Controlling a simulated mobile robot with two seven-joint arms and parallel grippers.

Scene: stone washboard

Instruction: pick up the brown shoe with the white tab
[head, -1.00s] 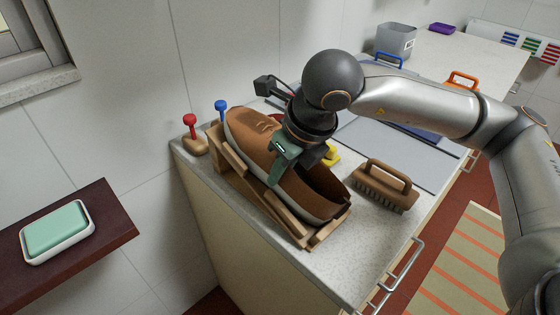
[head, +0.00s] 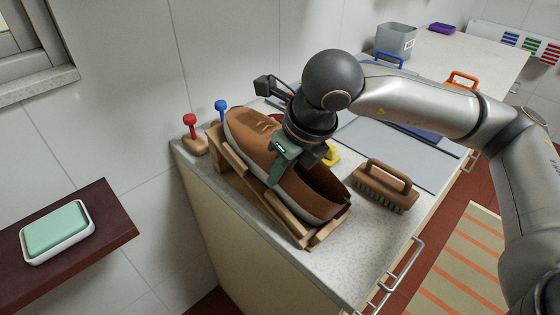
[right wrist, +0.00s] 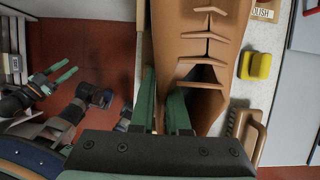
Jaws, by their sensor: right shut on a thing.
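The brown shoe (head: 255,137) with a pale sole rests tilted on a wooden rack (head: 240,178) at the counter's near left end. I cannot make out a white tab on it. My right gripper (head: 280,170) is shut on the shoe's side wall near the opening, one green finger outside and the other mostly hidden. In the right wrist view both fingers (right wrist: 163,112) straddle the edge of the brown shoe (right wrist: 200,60). My left gripper (right wrist: 55,78) shows only in that view, low at the left, its green fingers apart and empty.
A wooden-handled brush (head: 385,188) lies right of the rack. A yellow object (head: 332,155) sits behind the shoe. Red (head: 190,120) and blue (head: 221,106) knobbed tools stand at the left by the wall. A soap dish (head: 57,232) is on the dark shelf.

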